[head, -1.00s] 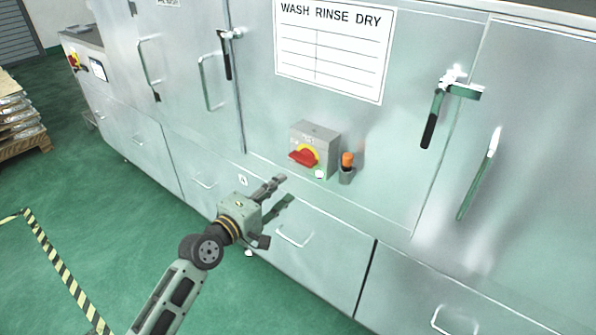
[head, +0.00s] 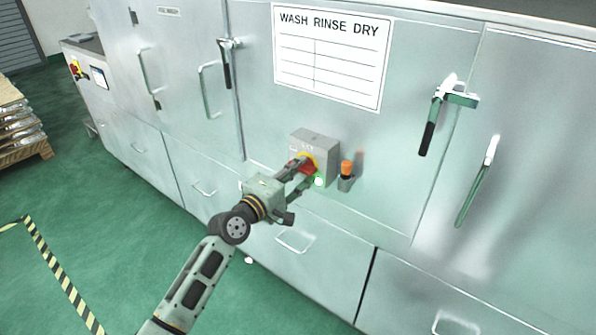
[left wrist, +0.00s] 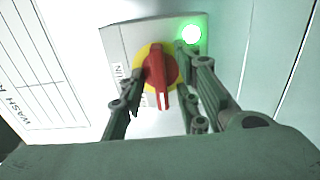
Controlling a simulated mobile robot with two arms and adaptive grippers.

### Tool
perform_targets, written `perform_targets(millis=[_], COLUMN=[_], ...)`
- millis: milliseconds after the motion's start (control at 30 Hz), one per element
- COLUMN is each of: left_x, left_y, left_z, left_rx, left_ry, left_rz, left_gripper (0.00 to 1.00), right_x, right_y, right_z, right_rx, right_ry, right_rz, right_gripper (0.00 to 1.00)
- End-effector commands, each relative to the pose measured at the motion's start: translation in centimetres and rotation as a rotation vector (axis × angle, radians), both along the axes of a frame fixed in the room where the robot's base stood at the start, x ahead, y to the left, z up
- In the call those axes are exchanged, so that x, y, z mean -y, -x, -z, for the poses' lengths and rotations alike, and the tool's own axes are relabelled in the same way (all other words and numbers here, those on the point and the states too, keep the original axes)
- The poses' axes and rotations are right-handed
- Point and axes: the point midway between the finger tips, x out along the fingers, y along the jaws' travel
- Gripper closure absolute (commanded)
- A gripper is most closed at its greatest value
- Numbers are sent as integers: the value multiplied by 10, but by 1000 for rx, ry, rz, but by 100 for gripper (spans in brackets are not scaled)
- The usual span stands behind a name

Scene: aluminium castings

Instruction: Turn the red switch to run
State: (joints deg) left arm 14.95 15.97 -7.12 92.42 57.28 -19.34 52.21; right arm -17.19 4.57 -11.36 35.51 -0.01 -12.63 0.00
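The red switch (left wrist: 160,72) is a red knob on a yellow round plate, on a grey box (head: 318,144) fixed to the metal cabinet. In the left wrist view its handle points down the picture, toward a small label. My left gripper (head: 303,169) is at the box, with its fingers apart, one on each side of the red knob. I cannot tell whether either finger touches it. In the head view the fingers partly hide the knob. A round lamp (left wrist: 190,34) on the box glows green. My right gripper is not in view.
A white sign reading WASH RINSE DRY (head: 330,55) is above. Door latches (head: 228,62) and drawer handles (head: 293,241) project from the cabinet. The green floor (head: 90,225) at left is open.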

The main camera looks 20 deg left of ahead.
Motion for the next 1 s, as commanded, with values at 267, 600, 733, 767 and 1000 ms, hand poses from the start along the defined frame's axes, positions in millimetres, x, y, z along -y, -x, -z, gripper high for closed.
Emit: perform_targets(millis=[267, 600, 733, 767, 1000], left_x=[0, 0, 0, 0, 0], left_y=[0, 1, 0, 0, 1], left_z=[0, 0, 1, 1, 2], left_rx=[0, -1, 5, 7, 45], left_ry=[0, -1, -15, -22, -126], left_rz=[0, 0, 0, 0, 2], left_gripper=[93, 100, 100, 100, 100], right_x=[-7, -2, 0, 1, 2], right_y=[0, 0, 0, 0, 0], right_z=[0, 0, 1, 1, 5], right_rx=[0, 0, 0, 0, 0], right_ry=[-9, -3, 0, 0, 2], right_rz=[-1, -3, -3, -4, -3], right_gripper=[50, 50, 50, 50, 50])
